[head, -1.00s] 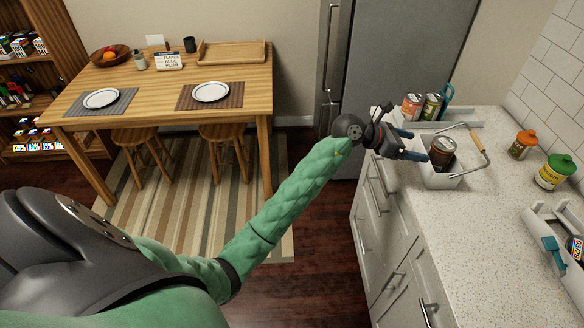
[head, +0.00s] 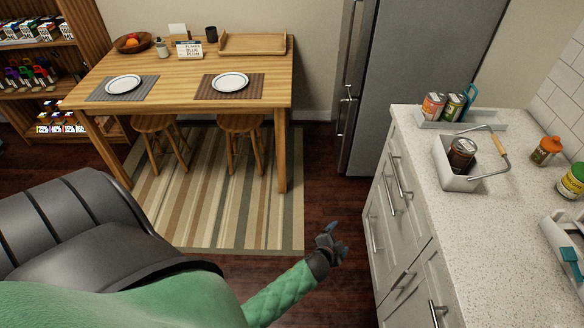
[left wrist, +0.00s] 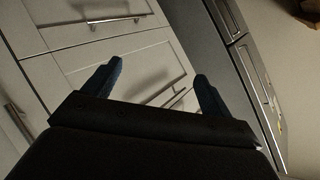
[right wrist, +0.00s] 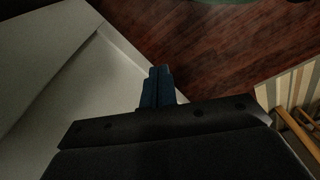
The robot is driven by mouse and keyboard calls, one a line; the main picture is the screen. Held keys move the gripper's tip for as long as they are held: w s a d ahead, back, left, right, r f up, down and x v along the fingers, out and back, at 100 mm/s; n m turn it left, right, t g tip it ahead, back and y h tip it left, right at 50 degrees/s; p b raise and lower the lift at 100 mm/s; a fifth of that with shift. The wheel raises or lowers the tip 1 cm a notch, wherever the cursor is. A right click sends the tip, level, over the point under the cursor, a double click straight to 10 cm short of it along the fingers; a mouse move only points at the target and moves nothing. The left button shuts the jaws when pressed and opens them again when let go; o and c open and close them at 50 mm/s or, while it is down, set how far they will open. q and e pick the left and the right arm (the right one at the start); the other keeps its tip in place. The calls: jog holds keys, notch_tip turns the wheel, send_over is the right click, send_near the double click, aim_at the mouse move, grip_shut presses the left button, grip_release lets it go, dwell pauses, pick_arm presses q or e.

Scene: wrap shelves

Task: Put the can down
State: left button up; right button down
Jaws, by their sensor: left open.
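A dark brown can (head: 462,153) with a metal lid stands in the white caddy (head: 452,180) on the counter, tilted a little in the picture. The caddy has a wire handle with a wooden grip, swung to the right. My left gripper (head: 333,234) is open and empty, low in front of the cabinets and well apart from the can.
Orange-lidded (head: 546,150) and green-lidded (head: 574,180) jars stand to the right. Cabinet handles (head: 396,178) stick out near my left arm. A dining table (head: 190,82) stands at left.

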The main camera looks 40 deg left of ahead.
pick_arm(q)
jog(key=s+d+f+n+g, duration=0.1)
jog(key=s+f+n+g, duration=0.2)
jog(key=s+f, duration=0.8)
jog(key=s+d+f+n+g+h, duration=0.1)
jog(key=s+f+g, duration=0.7)
jog(key=s, duration=1.2)
notch_tip(320, 180, down, 4)
jog(key=d+n, duration=0.1)
jog(key=n, duration=0.1)
jog(key=shift+n, duration=0.3)
